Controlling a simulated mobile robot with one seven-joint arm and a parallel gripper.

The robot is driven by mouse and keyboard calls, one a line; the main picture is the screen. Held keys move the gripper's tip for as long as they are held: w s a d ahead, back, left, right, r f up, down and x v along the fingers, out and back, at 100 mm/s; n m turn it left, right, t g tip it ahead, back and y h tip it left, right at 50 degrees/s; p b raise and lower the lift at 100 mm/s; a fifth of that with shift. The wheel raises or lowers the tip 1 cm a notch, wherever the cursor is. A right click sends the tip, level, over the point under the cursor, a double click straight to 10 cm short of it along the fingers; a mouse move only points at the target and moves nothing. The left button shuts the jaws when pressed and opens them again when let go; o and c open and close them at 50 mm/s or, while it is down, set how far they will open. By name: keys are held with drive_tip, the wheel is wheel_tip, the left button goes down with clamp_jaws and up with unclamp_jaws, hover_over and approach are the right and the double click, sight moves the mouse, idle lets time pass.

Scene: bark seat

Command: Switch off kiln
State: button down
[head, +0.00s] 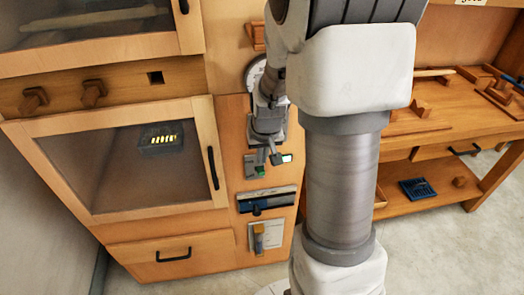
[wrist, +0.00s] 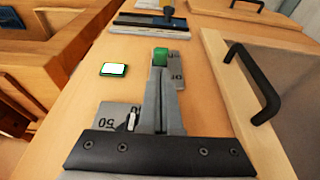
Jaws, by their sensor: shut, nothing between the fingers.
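The kiln seems to be the wooden cabinet's lower compartment, behind a shut framed glass door (head: 110,165). A dark block with glowing yellow bars (head: 162,140) shows inside. My gripper (head: 266,158) is at the narrow panel right of this door. In the wrist view my gripper (wrist: 162,90) is shut and empty, its tips close to a green block (wrist: 160,56) on a grey marked plate (wrist: 178,72). Whether they touch it, I cannot tell. A bright white, green-edged lamp (wrist: 114,69) is beside it. A second marked plate (wrist: 112,113) is partly hidden by my gripper.
A black door handle (head: 212,168) stands out beside my gripper. Two wooden knobs (head: 93,94) sit above the door. A workbench (head: 435,115) stands at right.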

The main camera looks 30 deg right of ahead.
sight(261, 169)
drive_tip(key=shift+b+x, duration=0.35)
drive_tip(key=shift+x, duration=1.65)
